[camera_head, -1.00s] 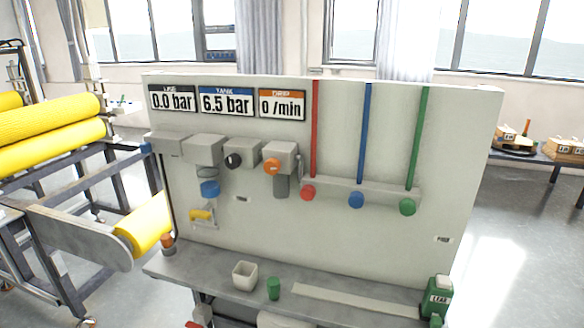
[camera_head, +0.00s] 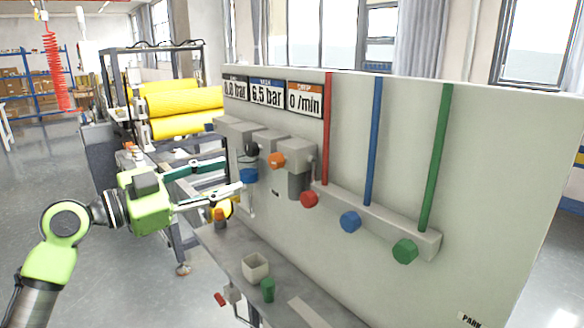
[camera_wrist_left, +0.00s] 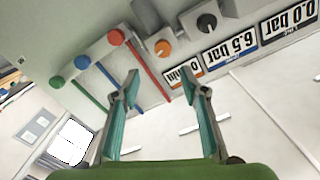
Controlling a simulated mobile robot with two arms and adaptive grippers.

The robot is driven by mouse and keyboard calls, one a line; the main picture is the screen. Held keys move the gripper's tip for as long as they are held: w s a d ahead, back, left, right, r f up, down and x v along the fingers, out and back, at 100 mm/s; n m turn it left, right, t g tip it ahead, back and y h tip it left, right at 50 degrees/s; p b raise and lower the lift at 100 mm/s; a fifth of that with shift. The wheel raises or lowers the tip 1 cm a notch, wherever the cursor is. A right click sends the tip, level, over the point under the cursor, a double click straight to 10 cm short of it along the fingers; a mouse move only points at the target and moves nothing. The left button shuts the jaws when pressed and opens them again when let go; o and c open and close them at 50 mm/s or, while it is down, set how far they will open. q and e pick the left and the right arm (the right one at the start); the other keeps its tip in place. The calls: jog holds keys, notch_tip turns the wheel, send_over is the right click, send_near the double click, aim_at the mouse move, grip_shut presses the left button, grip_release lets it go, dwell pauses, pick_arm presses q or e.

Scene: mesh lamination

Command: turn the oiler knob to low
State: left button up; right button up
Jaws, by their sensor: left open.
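The orange knob (camera_head: 277,160) sits on a grey block on the white panel, below the DRIP sign reading 0 /min (camera_head: 304,99). I take it to be the oiler knob; its setting is too small to read. In the left wrist view the orange knob (camera_wrist_left: 163,48) shows just beyond the fingertips. The open fingers also show in the left wrist view (camera_wrist_left: 161,80). My right gripper is not in view.
A black knob (camera_head: 251,149) is beside the orange one. Red (camera_head: 309,199), blue (camera_head: 350,221) and green (camera_head: 404,251) knobs sit below coloured pipes. A shelf below holds a white cup (camera_head: 255,267) and a green cup (camera_head: 267,290). Yellow rollers (camera_head: 185,112) stand behind.

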aim_at(272, 163)
pick_arm(q)
jog(key=p+x, duration=0.2)
jog(key=x, duration=0.4)
jog(key=p+x, duration=0.2)
jog(key=x, duration=0.4)
jog(key=shift+w+p, duration=0.35)
jog(key=shift+w, duration=0.05)
jog(key=shift+w+d+f, duration=0.15)
jog(key=shift+w+d, duration=0.1)
jog(key=shift+d, duration=0.05)
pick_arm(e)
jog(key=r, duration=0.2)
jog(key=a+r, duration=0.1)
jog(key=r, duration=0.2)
pick_arm(q)
jog(key=c, duration=1.1)
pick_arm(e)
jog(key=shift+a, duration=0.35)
